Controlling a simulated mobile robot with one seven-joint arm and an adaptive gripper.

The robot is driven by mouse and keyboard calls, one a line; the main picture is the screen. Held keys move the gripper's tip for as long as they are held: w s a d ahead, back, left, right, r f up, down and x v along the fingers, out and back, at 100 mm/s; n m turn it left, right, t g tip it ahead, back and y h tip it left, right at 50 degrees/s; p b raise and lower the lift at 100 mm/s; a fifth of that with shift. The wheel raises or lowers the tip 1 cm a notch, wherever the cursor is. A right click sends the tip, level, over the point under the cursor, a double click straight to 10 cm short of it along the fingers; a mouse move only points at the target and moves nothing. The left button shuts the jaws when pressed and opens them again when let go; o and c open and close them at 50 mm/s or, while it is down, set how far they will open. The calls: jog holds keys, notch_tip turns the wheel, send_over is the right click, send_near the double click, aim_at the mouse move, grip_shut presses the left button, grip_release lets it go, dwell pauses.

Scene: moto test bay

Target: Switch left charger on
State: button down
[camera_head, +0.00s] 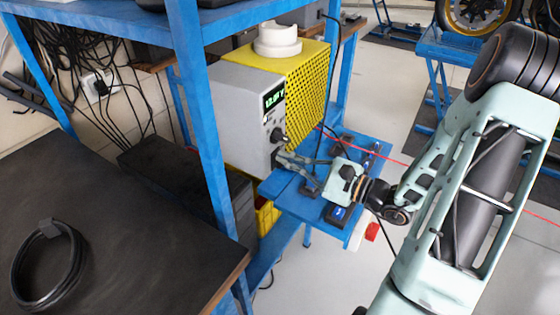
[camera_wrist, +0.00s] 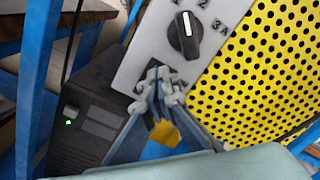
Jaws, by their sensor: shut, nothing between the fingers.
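A grey charger unit (camera_head: 240,118) with a lit green display and a yellow perforated side stands beyond the blue post. Its front panel (camera_wrist: 150,50) fills the top of the wrist view, with a black rotary knob (camera_wrist: 185,36) and the markings 2 and 3A. My gripper (camera_head: 280,160) is shut and empty at the lower part of this panel. In the wrist view its fingertips (camera_wrist: 160,84) are below the knob and cover a small dark part there. I cannot tell whether they touch it. A black box (camera_wrist: 95,125) with a grey switch (camera_wrist: 71,112) and a green light is left of them.
A blue shelf (camera_head: 283,190) with small dark items lies below my gripper. Blue posts (camera_head: 200,110) stand close to the left of the grey unit. A dark bench top (camera_head: 120,240) with a coiled cable (camera_head: 48,262) is at the left.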

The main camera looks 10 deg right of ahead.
jog(key=v, duration=0.9)
dwell(0.6)
dwell(0.3)
